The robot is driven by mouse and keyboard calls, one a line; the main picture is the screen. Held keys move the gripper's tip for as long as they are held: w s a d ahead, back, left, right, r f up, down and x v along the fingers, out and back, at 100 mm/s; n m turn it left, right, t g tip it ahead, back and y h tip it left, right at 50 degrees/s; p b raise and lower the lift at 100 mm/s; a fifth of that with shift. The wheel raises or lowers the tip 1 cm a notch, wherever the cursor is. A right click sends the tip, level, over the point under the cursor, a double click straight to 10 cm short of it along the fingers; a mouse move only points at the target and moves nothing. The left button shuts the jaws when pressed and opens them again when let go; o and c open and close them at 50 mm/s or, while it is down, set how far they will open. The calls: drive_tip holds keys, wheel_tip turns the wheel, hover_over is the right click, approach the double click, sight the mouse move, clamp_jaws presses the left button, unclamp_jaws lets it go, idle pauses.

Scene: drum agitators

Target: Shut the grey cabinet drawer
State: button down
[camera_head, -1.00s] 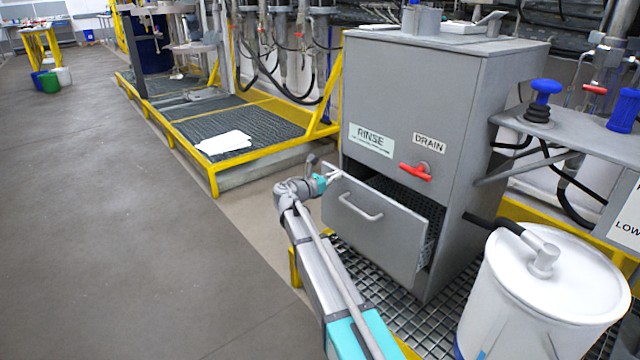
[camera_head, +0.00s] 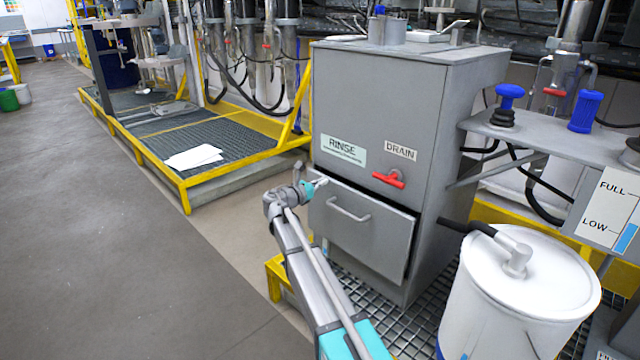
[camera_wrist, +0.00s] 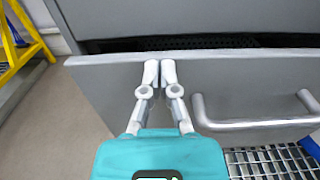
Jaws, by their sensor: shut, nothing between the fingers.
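The grey cabinet (camera_head: 375,110) stands on a metal grating, with a RINSE label and a DRAIN label on its front. Its drawer (camera_head: 378,242) is still partly out, with a narrow dark gap above the front panel. The drawer front (camera_wrist: 115,88) and its bar handle (camera_wrist: 255,122) also show in the wrist view. My gripper (camera_head: 318,184) is at the upper left of the drawer front. In the wrist view the fingertips (camera_wrist: 160,68) are together and empty, at the drawer's top edge left of the handle. They look to be against the panel.
A red drain handle (camera_head: 389,179) sits just above the drawer. A white drum (camera_head: 520,290) with a black hose stands right of it. A yellow-framed grated platform (camera_head: 190,150) is to the left. The grey floor at left is clear.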

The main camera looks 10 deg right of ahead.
drive_tip(key=v, duration=1.3)
drive_tip(key=shift+s+a, duration=0.25)
drive_tip(key=shift+s, duration=0.05)
drive_tip(key=c, duration=1.4)
unclamp_jaws()
drive_tip(key=c, duration=1)
unclamp_jaws()
drive_tip(key=shift+o, duration=1.4)
drive_tip(key=shift+s+d+m, duration=0.15)
drive_tip(key=shift+m, duration=0.15)
drive_tip(key=shift+o, duration=0.4)
drive_tip(key=shift+s+d+f, duration=0.1)
drive_tip(key=shift+s, duration=0.1)
drive_tip(key=s+d+f+m+y, duration=0.1)
drive_tip(key=s+m, duration=0.3)
drive_tip(key=m, duration=0.4)
drive_tip(key=s+d+f+m+g+y+p, duration=0.1)
drive_tip(key=s+d+m, duration=0.3)
drive_tip(key=m, duration=0.5)
drive_tip(key=shift+s+f, duration=0.15)
drive_tip(key=shift+s, duration=0.1)
